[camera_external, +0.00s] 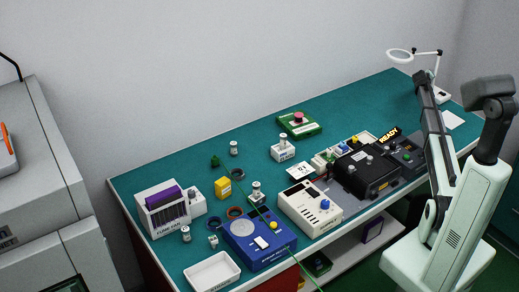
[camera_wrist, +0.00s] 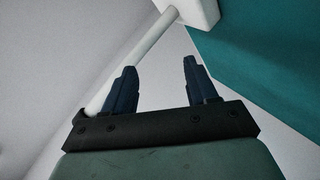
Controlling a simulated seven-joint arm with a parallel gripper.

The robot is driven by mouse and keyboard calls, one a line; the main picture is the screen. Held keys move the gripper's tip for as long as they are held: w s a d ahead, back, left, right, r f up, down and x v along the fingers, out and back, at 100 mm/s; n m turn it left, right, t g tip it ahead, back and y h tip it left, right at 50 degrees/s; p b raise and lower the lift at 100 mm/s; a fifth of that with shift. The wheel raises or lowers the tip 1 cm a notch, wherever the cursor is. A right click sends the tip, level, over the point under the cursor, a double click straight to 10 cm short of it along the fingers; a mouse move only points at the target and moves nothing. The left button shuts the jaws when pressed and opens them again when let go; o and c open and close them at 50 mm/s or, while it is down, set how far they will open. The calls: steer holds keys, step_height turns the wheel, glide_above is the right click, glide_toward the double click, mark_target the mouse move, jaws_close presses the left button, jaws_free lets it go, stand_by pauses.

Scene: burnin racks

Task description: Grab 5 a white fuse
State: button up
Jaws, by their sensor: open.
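Several small white-and-grey cylindrical pieces that look like fuses are on the green bench in the external view; their exact kind is too small to tell. One (camera_external: 234,148) stands at the back, one (camera_external: 186,234) at the front left, and one (camera_external: 283,143) on a white block. Another (camera_external: 256,188) stands behind the blue device. My gripper (camera_wrist: 158,75) is open, with nothing between its two dark fingers. My arm is raised at the bench's right end, well away from these pieces.
An empty white tray (camera_external: 212,272) lies at the front left. A blue device (camera_external: 262,243), cream device (camera_external: 309,207) and black device (camera_external: 366,173) line the front. A white rack (camera_external: 166,213) holds a purple block. A magnifier lamp (camera_external: 399,55) stands at the right end. The back left bench is mostly clear.

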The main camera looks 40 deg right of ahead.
steer(key=w+a+n+t+y, duration=0.1)
steer(key=w+a+y, duration=0.1)
steer(key=w+a, duration=0.8)
steer(key=w+a+n+y, duration=0.15)
steer(key=w+a, duration=0.35)
steer(key=a, duration=1)
steer(key=w+a+n+t+y, duration=0.1)
steer(key=w+a+n+y, duration=0.1)
steer(key=w+a, duration=0.8)
steer(key=s+a+n+y, duration=0.1)
steer(key=a+n+y, duration=0.3)
steer(key=a, duration=3.8)
steer(key=s+a+n+g+y, duration=0.1)
steer(key=s+a, duration=0.2)
steer(key=a, duration=0.6)
steer(key=s+a+n+g, duration=0.1)
steer(key=s+a, duration=0.2)
steer(key=a, duration=0.7)
steer(key=n+g+y, duration=0.2)
steer(key=n+g, duration=0.3)
steer(key=n, duration=0.4)
glide_toward(213, 238)
step_height(213, 238, down, 12)
steer(key=shift+s+a+r, duration=0.1)
steer(key=shift+s+a, duration=0.05)
